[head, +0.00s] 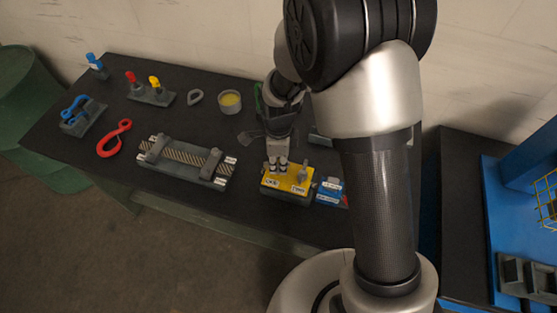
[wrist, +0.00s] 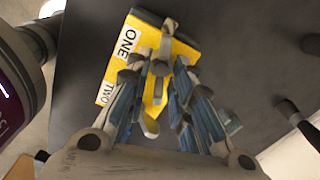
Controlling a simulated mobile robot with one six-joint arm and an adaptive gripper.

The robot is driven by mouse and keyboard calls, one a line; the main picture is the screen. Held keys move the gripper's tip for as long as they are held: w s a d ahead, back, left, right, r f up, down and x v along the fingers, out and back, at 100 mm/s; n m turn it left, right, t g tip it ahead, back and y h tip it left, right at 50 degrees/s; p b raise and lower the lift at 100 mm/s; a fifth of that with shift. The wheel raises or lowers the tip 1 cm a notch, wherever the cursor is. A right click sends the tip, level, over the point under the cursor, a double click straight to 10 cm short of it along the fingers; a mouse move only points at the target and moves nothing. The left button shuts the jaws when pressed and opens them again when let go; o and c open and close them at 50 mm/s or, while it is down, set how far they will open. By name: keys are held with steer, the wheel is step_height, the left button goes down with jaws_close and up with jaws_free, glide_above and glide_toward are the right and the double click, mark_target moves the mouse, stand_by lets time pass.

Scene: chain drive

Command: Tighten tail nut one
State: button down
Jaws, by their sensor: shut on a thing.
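A yellow block (head: 287,181) with white labels ONE and TWO sits near the front edge of the black bench. The wrist view shows its ONE label (wrist: 127,41) and TWO label (wrist: 106,94). My gripper (head: 277,164) points down over the left, ONE part of the block. In the wrist view my gripper (wrist: 158,67) is shut beside the ONE label, its fingertips close around tail nut one, which they mostly hide. A grey upright fitting (head: 303,173) stands by the right label, clear of the fingers.
A grey fixture with a ribbed bar (head: 185,153) lies left of the block. A blue item (head: 330,189) sits close to its right. A red hooked tool (head: 113,139), blue-handled tool (head: 75,105), tin (head: 230,101) and grey ring (head: 196,97) are farther left. My arm hides the bench's right part.

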mark_target(278, 163)
steer(key=shift+w+r+m, duration=0.1)
steer(key=shift+m, duration=1)
stand_by(0.9)
steer(key=c, duration=1.7)
jaws_free()
step_height(278, 163, up, 12)
steer(key=shift+f, duration=0.1)
